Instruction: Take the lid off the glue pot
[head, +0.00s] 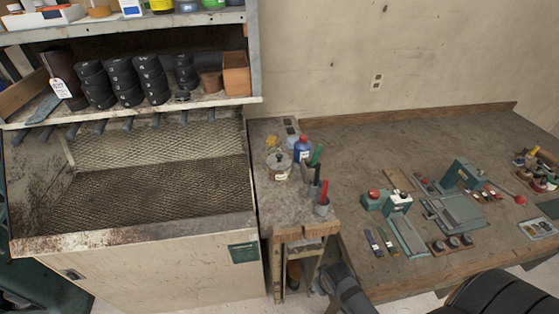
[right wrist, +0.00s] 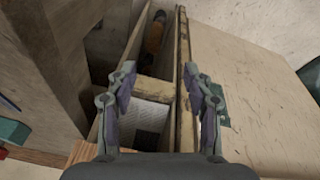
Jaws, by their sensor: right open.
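The glue pot (head: 279,174) is a squat, pale jar with a label, standing upright on the narrow wooden stand left of the long workbench. Its round grey lid (head: 280,159) with a small dark knob sits on top. My right gripper (right wrist: 160,76) is open in the right wrist view, with nothing between its fingers. It points down toward a narrow wooden compartment, and the pot is not in that view. In the head view, a dark part of my right arm shows low in the middle, below and apart from the pot. My left gripper is not in view.
A blue bottle (head: 303,149) stands right behind the pot. Green- and red-handled tools stand in holders (head: 322,206) at its right. The wire-mesh bin (head: 150,185) is at left, under a loaded shelf (head: 215,99). The stand's front top is clear. Machines and tools cover the workbench (head: 340,150).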

